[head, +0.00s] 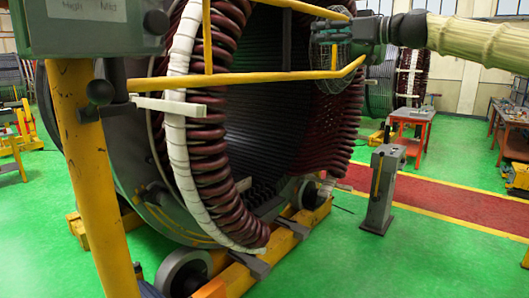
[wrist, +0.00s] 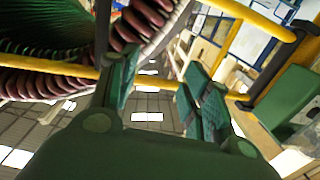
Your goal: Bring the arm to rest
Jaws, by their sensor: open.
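My gripper (head: 322,32) is at the upper right of the head view, at the end of my arm with its cream sleeve. It is in front of the stator's opening, close to the yellow rail (head: 255,77). The large stator (head: 140,130) has dark red coils (head: 222,125) and a white-wrapped ring (head: 182,75). The coils also show in the wrist view (wrist: 130,30), beyond the left finger. I cannot tell whether any finger touches the rail.
A round wire mesh (head: 333,72) is just below my gripper. A grey pedestal (head: 382,190) stands on the green floor at right. A yellow post (head: 95,180) and a grey-green control box (head: 95,25) are at left. Orange-legged tables (head: 411,117) stand farther back. The red walkway (head: 440,195) is clear.

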